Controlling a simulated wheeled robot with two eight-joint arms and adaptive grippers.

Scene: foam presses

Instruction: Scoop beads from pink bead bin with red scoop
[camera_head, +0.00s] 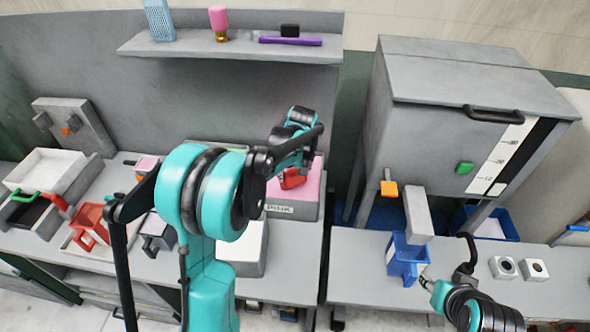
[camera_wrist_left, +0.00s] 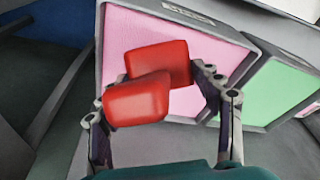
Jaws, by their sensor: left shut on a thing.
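The pink bead bin (camera_head: 309,188) stands at the back of the left counter with a label on its front. In the left wrist view its pink fill (camera_wrist_left: 208,55) spreads out behind the scoop. The red scoop (camera_head: 292,180) shows over the bin as a small red shape; in the left wrist view two red parts of it (camera_wrist_left: 138,100) overlap between the fingers. My left gripper (camera_head: 290,163) is shut on the scoop, and my own arm partly hides it. I cannot tell whether the scoop touches the beads. My right gripper (camera_head: 428,281) is partly seen at bottom right; its jaws are unclear.
A green-filled bin (camera_wrist_left: 282,92) adjoins the pink one; a blue one (camera_wrist_left: 55,14) is at the wrist view's upper left. A shelf (camera_head: 235,46) hangs behind. A grey press (camera_head: 430,130) and a blue container (camera_head: 407,262) stand to the right. Red holders (camera_head: 90,224) are at left.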

